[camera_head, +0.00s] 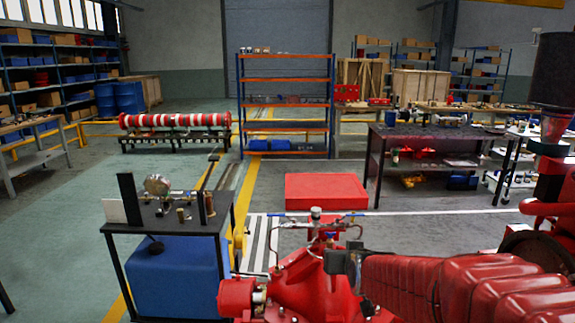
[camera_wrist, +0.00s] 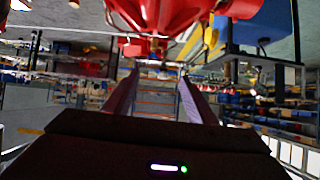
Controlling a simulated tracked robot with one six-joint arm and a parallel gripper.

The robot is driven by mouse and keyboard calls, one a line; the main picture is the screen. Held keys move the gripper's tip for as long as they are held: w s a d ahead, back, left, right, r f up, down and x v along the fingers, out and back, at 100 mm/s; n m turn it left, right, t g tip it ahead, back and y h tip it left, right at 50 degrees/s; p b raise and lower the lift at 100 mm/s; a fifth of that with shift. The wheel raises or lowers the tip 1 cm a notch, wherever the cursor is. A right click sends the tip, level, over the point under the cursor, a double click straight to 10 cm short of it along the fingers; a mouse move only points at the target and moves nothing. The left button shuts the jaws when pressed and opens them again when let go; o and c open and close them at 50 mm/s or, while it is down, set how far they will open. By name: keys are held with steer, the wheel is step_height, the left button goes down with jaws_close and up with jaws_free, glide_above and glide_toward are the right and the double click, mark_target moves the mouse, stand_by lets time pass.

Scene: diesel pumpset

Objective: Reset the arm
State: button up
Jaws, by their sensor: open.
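My gripper (camera_wrist: 158,78) shows in the wrist view, with its two long fingers spread apart and nothing between them. The dark gripper body with a small lit green-white light fills the bottom of that view. The wrist picture appears upside down. The red pump (camera_wrist: 165,12) is at its top edge, beyond the fingertips, and no contact with it shows. In the head view the red pump and engine (camera_head: 310,283) stand at the bottom centre and right.
A small dark table (camera_head: 115,228) with gauge parts and a blue tank (camera_head: 180,278) stands at left. A red box (camera_head: 325,191) lies on the floor behind the pump. An orange shelf (camera_head: 285,79) and a dark workbench (camera_head: 440,131) stand farther back. Open floor (camera_head: 70,215) shows at left.

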steer(key=s+d+g, duration=0.1)
steer(key=s+g, duration=0.5)
steer(key=s, duration=2.6)
steer(key=shift+d+r, duration=0.2)
steer(key=shift+d, duration=0.1)
steer(key=shift+c, duration=0.4)
